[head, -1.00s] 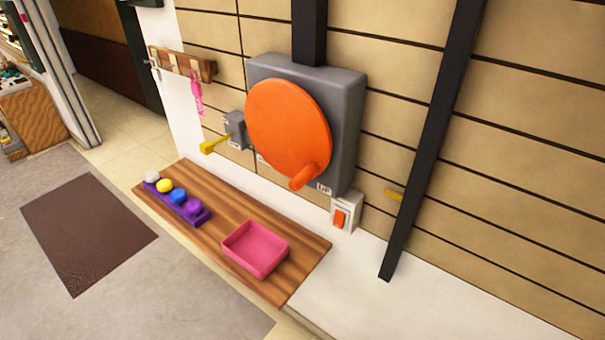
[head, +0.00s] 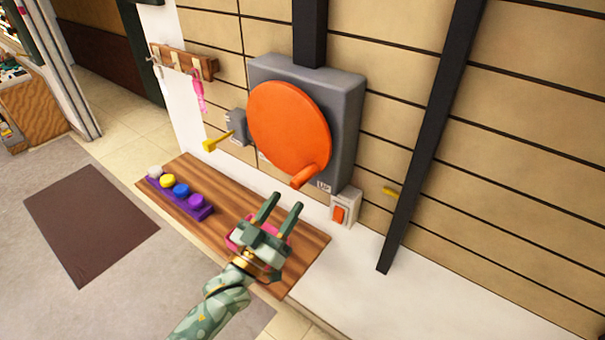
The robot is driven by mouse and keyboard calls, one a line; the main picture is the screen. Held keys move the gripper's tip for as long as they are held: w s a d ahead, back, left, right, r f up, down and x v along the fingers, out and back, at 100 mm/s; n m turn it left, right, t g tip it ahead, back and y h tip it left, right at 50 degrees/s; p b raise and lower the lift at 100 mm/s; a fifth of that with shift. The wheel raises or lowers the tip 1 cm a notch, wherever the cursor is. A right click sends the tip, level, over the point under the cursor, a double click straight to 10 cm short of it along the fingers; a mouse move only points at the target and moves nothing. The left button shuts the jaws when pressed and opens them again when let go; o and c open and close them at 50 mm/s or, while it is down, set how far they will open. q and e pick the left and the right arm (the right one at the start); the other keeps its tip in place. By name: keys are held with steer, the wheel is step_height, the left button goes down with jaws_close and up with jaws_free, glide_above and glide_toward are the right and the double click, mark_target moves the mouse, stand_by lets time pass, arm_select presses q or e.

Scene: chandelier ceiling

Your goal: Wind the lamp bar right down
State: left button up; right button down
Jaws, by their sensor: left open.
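A large orange crank wheel (head: 288,125) is mounted on a grey box (head: 345,120) on the wall. Its orange handle peg (head: 308,177) sticks out at the wheel's lower right, above a label that reads "UP". My left gripper (head: 282,204) is open and empty, its two fingers pointing up toward the handle from below and to the left. It is apart from the handle and in front of the pink tray. The lamp bar cannot be made out in this view. My right gripper is not in view.
A pink tray (head: 233,240), mostly hidden by my gripper, and a purple holder with coloured knobs (head: 197,210) stand on a wooden shelf (head: 165,172). A yellow lever (head: 217,142) sits left of the wheel, an orange switch (head: 339,214) below right. A dark post (head: 420,165) stands farther right.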

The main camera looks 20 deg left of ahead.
mark_target(309, 167)
arm_select(q)
steer(key=x, duration=0.8)
steer(key=shift+w, duration=0.1)
jaws_close()
